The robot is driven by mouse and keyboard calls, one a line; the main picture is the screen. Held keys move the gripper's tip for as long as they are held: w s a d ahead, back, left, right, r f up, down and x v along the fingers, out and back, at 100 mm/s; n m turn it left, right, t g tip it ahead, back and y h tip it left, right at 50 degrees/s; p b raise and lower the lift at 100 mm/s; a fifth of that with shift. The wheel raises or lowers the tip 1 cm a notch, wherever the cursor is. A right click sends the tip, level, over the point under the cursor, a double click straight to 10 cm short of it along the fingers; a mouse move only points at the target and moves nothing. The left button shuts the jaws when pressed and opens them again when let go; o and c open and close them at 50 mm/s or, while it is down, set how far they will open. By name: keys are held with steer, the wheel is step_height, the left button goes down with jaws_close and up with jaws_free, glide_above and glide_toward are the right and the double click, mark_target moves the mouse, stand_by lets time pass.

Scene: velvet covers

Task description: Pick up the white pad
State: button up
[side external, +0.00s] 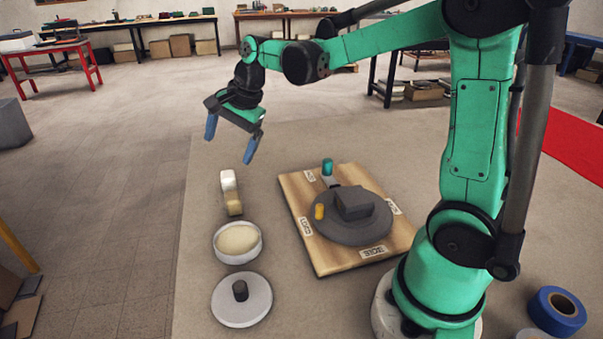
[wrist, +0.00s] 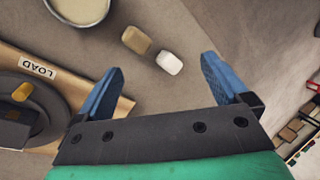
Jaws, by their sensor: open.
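The white pad (side external: 228,179) is a small pale block on the grey mat, below my gripper in the side view. In the wrist view the white pad (wrist: 170,63) appears between the two blue fingers, nearer the right one. A tan pad (wrist: 136,40) lies close beside it; in the side view the tan pad (side external: 234,205) is just in front of the white one. My gripper (side external: 231,139) is open and empty, raised above the mat, with its blue fingers pointing down. Nothing touches the fingers.
A round white dish (side external: 217,245) with tan contents and a white lid (side external: 222,307) with a dark knob lie nearer the camera. To the right, a wooden board (side external: 325,267) carries a grey turntable with a dark block. The mat left of the pads is clear.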

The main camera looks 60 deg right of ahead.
mark_target(227, 174)
steer(key=w+d+f+m, duration=0.2)
steer(key=m, duration=0.1)
steer(key=w+d+f+m+y, duration=0.1)
steer(key=d+f+m, duration=0.1)
steer(key=m, duration=0.1)
steer(key=w+d+f+m+g, duration=0.1)
steer(key=w+d+f+m, duration=0.1)
steer(key=f+m, duration=0.1)
steer(key=shift+w+m+y, duration=0.35)
steer(key=shift+m+y, duration=0.05)
steer(key=shift+w+d+f+m, duration=0.1)
steer(key=shift+f+m, duration=0.2)
steer(key=shift+f, duration=0.05)
steer(key=x, duration=0.5)
steer(key=shift+f, duration=0.3)
steer(key=c, duration=1.3)
steer(key=shift+c, duration=0.2)
steer(key=shift+r, duration=0.1)
step_height(227, 174, up, 20)
